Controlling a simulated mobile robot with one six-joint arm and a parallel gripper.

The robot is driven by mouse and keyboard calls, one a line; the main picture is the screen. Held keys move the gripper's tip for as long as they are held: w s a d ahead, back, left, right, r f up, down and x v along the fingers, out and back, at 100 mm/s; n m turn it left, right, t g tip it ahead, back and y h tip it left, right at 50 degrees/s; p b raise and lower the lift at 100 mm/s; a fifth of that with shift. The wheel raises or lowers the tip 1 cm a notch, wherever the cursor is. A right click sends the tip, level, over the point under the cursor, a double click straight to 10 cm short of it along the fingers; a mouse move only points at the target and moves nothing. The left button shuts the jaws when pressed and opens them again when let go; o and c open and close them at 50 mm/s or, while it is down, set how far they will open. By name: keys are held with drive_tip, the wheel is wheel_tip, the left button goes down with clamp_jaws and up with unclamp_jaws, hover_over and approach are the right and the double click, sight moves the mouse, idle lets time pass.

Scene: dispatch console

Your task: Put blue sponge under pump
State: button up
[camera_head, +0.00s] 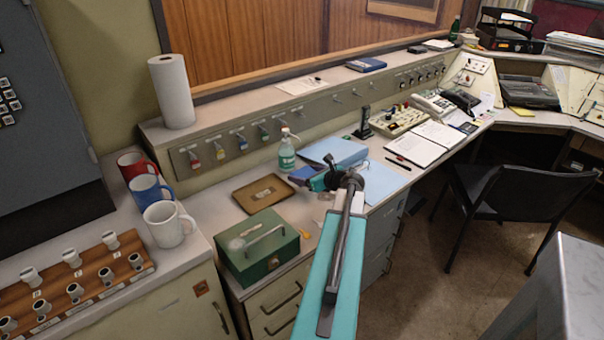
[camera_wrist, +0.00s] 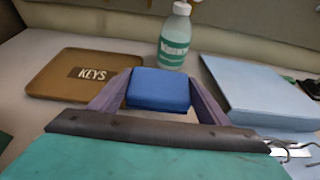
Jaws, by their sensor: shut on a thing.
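A blue sponge (camera_wrist: 159,88) is between the fingers of my gripper (camera_wrist: 158,94) in the wrist view. My gripper is shut on it. In the head view my gripper (camera_head: 314,178) is over the desk beside the light blue folder, with the blue sponge (camera_head: 302,174) at its tip. The pump bottle (camera_head: 286,154), with green liquid and a white pump top, stands upright on the desk just behind the sponge.
A brown KEYS tray (camera_head: 262,194) lies left of the sponge, and a green cash box (camera_head: 257,246) sits nearer. A light blue folder (camera_wrist: 262,92) lies close on the right. Three mugs (camera_head: 168,224) and a paper roll (camera_head: 172,92) stand farther left.

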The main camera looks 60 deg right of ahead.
sight(306, 167)
drive_tip(key=shift+w+d+f+p, duration=0.15)
drive_tip(key=shift+w+d, duration=0.7)
drive_tip(key=shift+d, duration=0.1)
drive_tip(key=shift+w+d+f+p, duration=0.1)
drive_tip(key=shift+w+d+p, duration=0.05)
drive_tip(key=shift+w+d, duration=0.75)
drive_tip(key=shift+w+d, duration=0.3)
drive_tip(key=shift+d, duration=0.1)
drive_tip(key=shift+s+a+f+p, duration=0.1)
drive_tip(key=shift+f+p, duration=0.3)
drive_tip(key=shift+f, duration=1.4)
drive_tip(key=shift+f, duration=0.15)
drive_tip(key=o, duration=1)
